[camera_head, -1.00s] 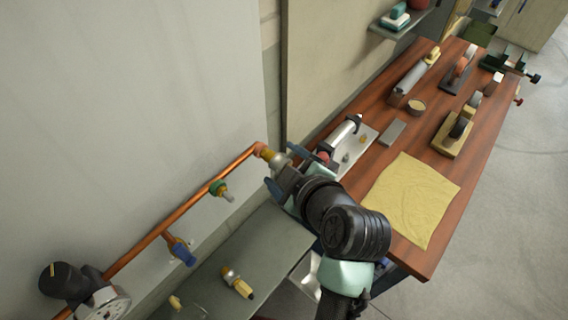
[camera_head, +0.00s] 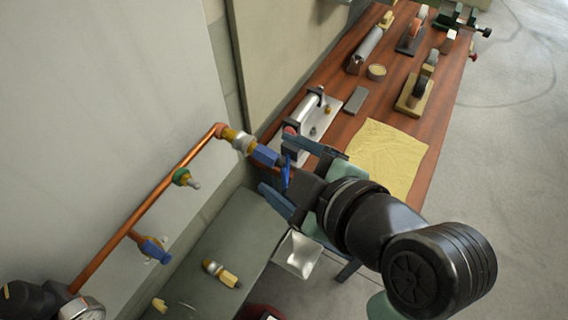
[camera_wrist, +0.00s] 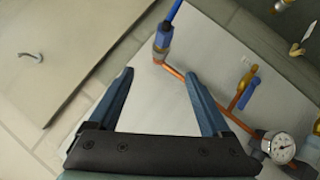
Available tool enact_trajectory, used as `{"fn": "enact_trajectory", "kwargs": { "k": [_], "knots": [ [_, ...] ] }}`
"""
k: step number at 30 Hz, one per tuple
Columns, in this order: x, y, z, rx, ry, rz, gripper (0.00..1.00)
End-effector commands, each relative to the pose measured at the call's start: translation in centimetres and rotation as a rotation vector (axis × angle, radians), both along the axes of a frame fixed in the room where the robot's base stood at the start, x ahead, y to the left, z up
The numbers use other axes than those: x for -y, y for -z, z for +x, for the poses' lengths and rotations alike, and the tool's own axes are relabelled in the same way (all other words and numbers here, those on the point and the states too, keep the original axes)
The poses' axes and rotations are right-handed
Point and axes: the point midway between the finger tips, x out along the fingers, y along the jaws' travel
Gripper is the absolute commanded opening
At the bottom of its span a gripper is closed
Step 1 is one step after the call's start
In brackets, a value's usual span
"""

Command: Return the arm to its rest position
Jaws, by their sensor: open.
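My gripper (camera_head: 274,166) is open, with its two blue fingers spread and nothing held between them. It is just right of the upper end of the copper pipe (camera_head: 150,203). A brass-and-silver fitting with a blue connector (camera_head: 264,156) sits on that pipe end, and a blue lever or tube shows beside it, close to the fingers. In the wrist view my gripper (camera_wrist: 159,72) points toward the wall panel, and the blue connector (camera_wrist: 162,40) stands beyond the fingertips, apart from them. My black arm reaches in from the lower right.
A green-capped stub (camera_head: 184,178), a blue-handled valve (camera_head: 154,249) and a gauge (camera_head: 82,309) line the pipe. A grey bench (camera_head: 238,240) with loose fittings lies below. A wooden table (camera_head: 340,90) with tools and a yellow cloth (camera_head: 388,155) stands right. Floor is open at far right.

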Motion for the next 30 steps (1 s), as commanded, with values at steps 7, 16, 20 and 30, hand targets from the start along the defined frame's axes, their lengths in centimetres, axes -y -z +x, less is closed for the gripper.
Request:
{"fn": "enact_trajectory", "kwargs": {
  "k": [7, 16, 20, 30],
  "knots": [
    [0.1, -0.1, -0.1, 0.0, 0.0, 0.0, 0.82],
    [0.1, -0.1, -0.1, 0.0, 0.0, 0.0, 0.82],
    [0.1, -0.9, 0.7, 0.022, 0.029, 0.012, 0.82],
    [0.2, -20.3, 8.1, 0.542, 0.427, 0.446, 0.82]
  ]
}}
